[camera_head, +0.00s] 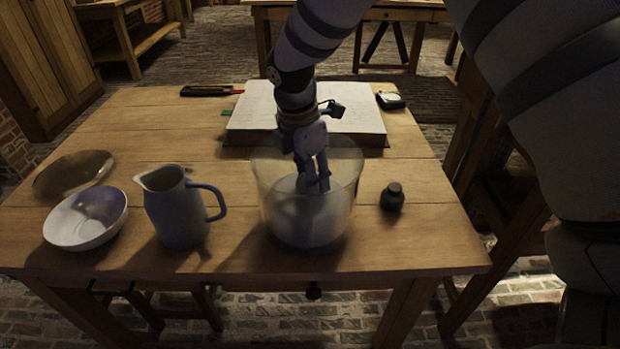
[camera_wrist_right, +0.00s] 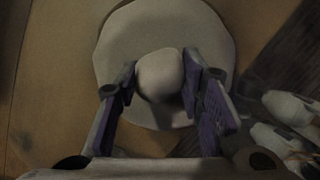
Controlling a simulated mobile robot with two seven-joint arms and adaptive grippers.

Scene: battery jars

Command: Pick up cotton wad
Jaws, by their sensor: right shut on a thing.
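My right gripper (camera_head: 314,184) reaches down from above into a wide clear glass jar (camera_head: 345,212) near the front of the table. Its fingers are shut on a small rounded white cotton wad (camera_wrist_right: 160,72), which shows between the fingertips in the right wrist view. A larger pale round shape (camera_wrist_right: 125,42) lies behind the wad there. The lower part of the jar looks pale and cloudy in the head view, and the wad cannot be made out in it. My left gripper is not in view.
A grey pitcher (camera_head: 172,212), a white bowl (camera_head: 85,220) and a flat round dish (camera_head: 72,173) stand to the left. A small dark bottle (camera_head: 392,197) stands right of the jar. An open book (camera_head: 357,120) lies behind it. A dark-framed instrument (camera_head: 391,100) sits at the back right.

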